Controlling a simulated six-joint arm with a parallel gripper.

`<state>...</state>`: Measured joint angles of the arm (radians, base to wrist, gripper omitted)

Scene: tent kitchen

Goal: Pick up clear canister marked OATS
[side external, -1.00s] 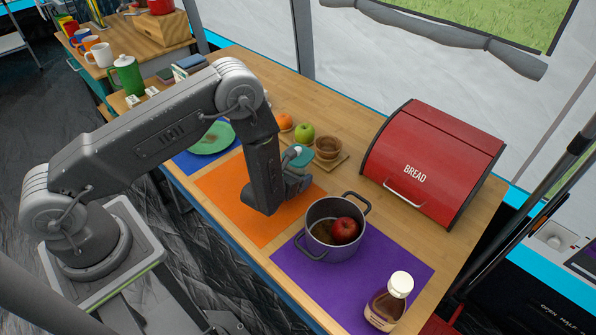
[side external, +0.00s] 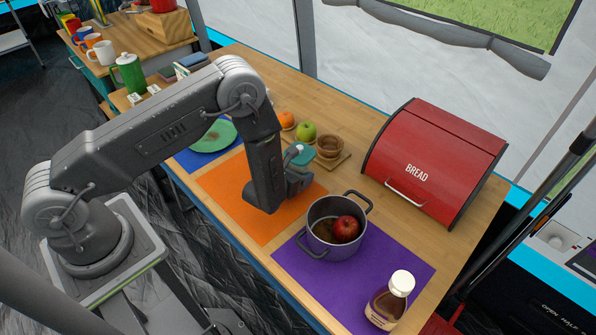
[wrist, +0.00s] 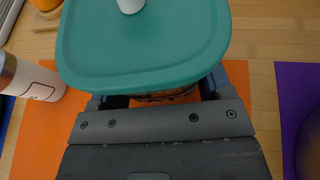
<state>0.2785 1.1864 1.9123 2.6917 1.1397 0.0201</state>
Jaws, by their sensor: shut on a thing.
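A canister with a teal lid (side external: 304,152) shows just beyond my gripper (side external: 298,185) in the side view, mostly hidden by my arm. In the wrist view, the teal lid (wrist: 145,55) with a white knob fills the top middle, and my gripper (wrist: 158,93) is shut on the canister's body below it. Only a brownish strip of the body shows under the lid's edge. No OATS mark can be read. The canister looks upright over the orange mat (side external: 222,185); I cannot tell whether its base touches the mat.
A pot (side external: 318,245) holding a red apple (side external: 345,229) stands on the purple mat (side external: 300,275) to the right. A brown bottle (side external: 388,303) is nearer. A red bread box (side external: 435,160), a green apple (side external: 306,131), an orange (side external: 286,120) and brown bowls (side external: 329,147) stand behind.

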